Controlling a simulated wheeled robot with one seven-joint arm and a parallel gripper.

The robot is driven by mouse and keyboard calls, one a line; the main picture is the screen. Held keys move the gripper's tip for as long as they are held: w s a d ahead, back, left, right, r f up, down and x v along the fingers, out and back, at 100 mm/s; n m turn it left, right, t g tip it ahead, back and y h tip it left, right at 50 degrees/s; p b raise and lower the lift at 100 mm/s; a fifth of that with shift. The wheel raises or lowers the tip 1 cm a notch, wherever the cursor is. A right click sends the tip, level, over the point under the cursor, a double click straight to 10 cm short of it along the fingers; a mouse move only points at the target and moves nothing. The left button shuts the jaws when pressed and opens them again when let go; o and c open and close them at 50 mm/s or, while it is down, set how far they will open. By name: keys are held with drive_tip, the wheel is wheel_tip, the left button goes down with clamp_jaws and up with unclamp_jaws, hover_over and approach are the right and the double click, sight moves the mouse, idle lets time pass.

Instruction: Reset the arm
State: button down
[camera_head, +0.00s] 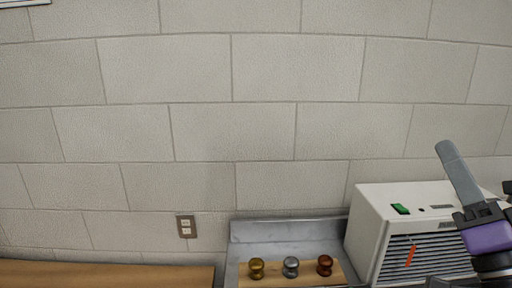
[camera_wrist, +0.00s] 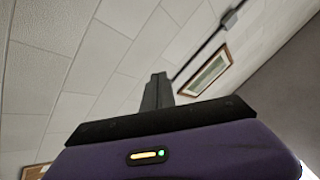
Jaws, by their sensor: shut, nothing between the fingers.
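My gripper (camera_head: 446,148) is at the right side of the head view, with its fingers pointing up and to the left. The grey fingers are together and nothing is between them. In the wrist view my gripper (camera_wrist: 160,78) shows its shut fingers beyond a dark bar and purple housing, with the block wall behind. Part of my arm is cut off by the right edge of the head view. The gripper is in front of a white boxy unit (camera_head: 372,222) and hides part of its right side.
A grey metal surface (camera_head: 290,230) with a raised back edge holds a wooden board with a gold knob (camera_head: 256,268), a silver knob (camera_head: 291,267) and a copper knob (camera_head: 325,265). A wooden top (camera_head: 110,274) is at lower left. A framed picture (camera_wrist: 207,73) hangs on the wall.

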drive_tip(key=s+f+m+g+h, duration=0.1)
drive_tip(key=s+f+h, duration=0.25)
drive_tip(key=f, duration=0.35)
drive_tip(key=s+a+f+g+h+b, duration=0.1)
drive_tip(key=s+f+g+h, duration=0.1)
drive_tip(key=s+f, duration=0.45)
drive_tip(key=s+f+m+g+h, duration=0.1)
drive_tip(key=s+f+h, duration=0.15)
drive_tip(key=f, duration=0.65)
drive_tip(key=s+a+f+n+g+y+b, duration=0.1)
drive_tip(key=s+a+f+n+g+y, duration=0.2)
drive_tip(key=s+f, duration=0.6)
drive_tip(key=s+a+f+n+g+y, duration=0.3)
drive_tip(key=s+f+n, duration=0.3)
drive_tip(key=s+f, duration=0.3)
drive_tip(key=s+a, duration=0.1)
drive_tip(key=s, duration=0.2)
drive_tip(key=shift+y+b, duration=0.3)
drive_tip(key=shift+b, duration=0.1)
drive_tip(key=shift+r, duration=0.1)
